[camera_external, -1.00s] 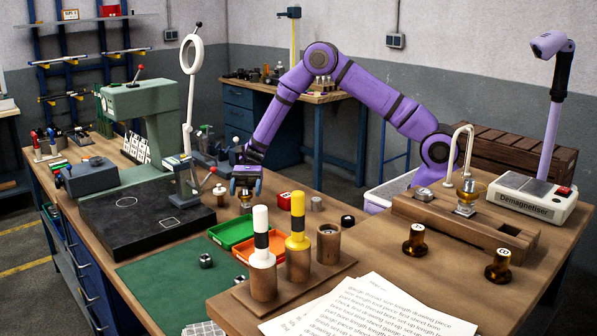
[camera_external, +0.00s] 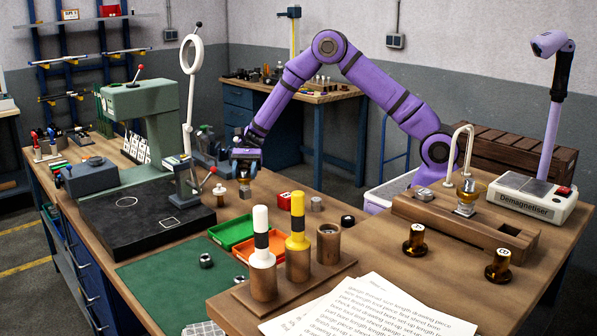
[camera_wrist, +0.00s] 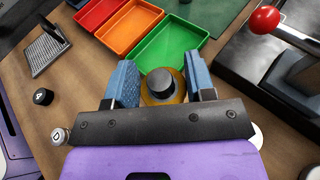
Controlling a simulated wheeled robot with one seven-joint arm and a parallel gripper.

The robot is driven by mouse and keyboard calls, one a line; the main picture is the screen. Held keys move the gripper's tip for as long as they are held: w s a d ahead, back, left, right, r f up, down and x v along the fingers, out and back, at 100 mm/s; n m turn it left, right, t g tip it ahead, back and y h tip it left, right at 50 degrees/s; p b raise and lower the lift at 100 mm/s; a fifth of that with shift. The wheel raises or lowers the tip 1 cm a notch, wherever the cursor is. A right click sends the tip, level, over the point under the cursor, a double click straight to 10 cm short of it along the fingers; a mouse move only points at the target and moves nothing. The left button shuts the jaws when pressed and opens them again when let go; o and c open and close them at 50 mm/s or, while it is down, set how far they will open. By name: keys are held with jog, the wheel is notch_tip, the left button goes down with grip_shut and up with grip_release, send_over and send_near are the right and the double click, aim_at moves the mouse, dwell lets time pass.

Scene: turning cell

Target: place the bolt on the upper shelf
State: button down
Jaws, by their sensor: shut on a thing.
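In the external view the held thing is mostly hidden by the fingers. The upper shelf (camera_external: 85,22) of a blue wall rack is at the back left.
A green press (camera_external: 140,105) and a black plate (camera_external: 120,228) with a white ring-topped stand (camera_external: 190,95) are left of my gripper. Green (camera_external: 231,231) and orange (camera_external: 262,247) trays lie in front.

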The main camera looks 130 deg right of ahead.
notch_tip(320, 180, up, 4)
jog(key=shift+r, duration=0.1)
jog(key=shift+w+a, duration=0.25)
jog(key=w+a+r+m+t+h, duration=0.1)
jog(key=w+a, duration=0.6)
jog(key=a, duration=0.3)
jog(key=w+a+r+m+t+h, duration=0.1)
jog(key=w+a+m+h, duration=0.1)
jog(key=w+a, duration=0.7)
jog(key=s+a+f+m+h, duration=0.1)
jog(key=a, duration=0.9)
jog(key=s+a+f+m+t+h, duration=0.1)
jog(key=s+a+f+h, duration=0.1)
jog(key=a, duration=0.9)
jog(key=shift+f+m+t, duration=0.3)
jog(key=shift+a, duration=0.1)
